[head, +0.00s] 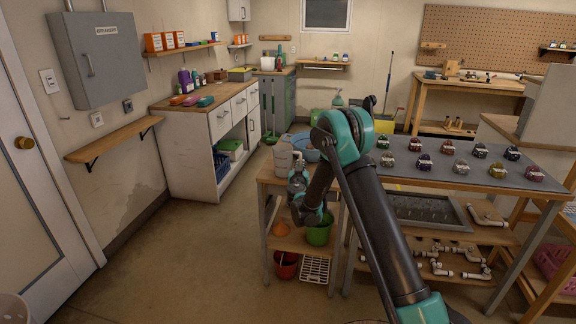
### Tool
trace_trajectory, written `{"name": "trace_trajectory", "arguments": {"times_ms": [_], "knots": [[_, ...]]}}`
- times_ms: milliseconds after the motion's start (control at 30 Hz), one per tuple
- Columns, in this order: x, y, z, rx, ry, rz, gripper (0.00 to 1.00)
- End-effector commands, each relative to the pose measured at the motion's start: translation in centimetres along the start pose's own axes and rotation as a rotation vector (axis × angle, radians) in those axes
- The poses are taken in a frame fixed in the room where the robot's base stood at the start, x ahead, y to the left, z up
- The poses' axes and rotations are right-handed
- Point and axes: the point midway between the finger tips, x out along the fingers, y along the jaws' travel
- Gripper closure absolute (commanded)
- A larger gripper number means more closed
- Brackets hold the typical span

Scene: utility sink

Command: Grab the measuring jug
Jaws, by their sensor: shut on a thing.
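A pale grey-white jug-like vessel (283,154), which looks like the measuring jug, is upright at the left end of the small wooden side table (270,178). My gripper (297,168) is at its right side, at the end of my teal and black arm, which bends down over the table's front. The gripper is shut on the jug. The fingertips are small and partly hidden, so the exact contact point is unclear. I cannot tell whether the jug's base touches the tabletop.
A blue basin (312,155) is behind the jug. A green bucket (319,234), a red bucket (285,265) and a white rack (315,269) are below. A grey-topped workbench (440,180) with several small coloured items is at right. The floor at left is clear.

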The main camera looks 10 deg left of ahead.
Motion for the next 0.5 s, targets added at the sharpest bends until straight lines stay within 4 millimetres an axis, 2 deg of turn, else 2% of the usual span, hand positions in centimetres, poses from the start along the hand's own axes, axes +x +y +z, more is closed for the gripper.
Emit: {"name": "trace_trajectory", "arguments": {"times_ms": [500], "knots": [[0.00,0.00,-0.76,0.000,0.000,0.000,1.00]]}}
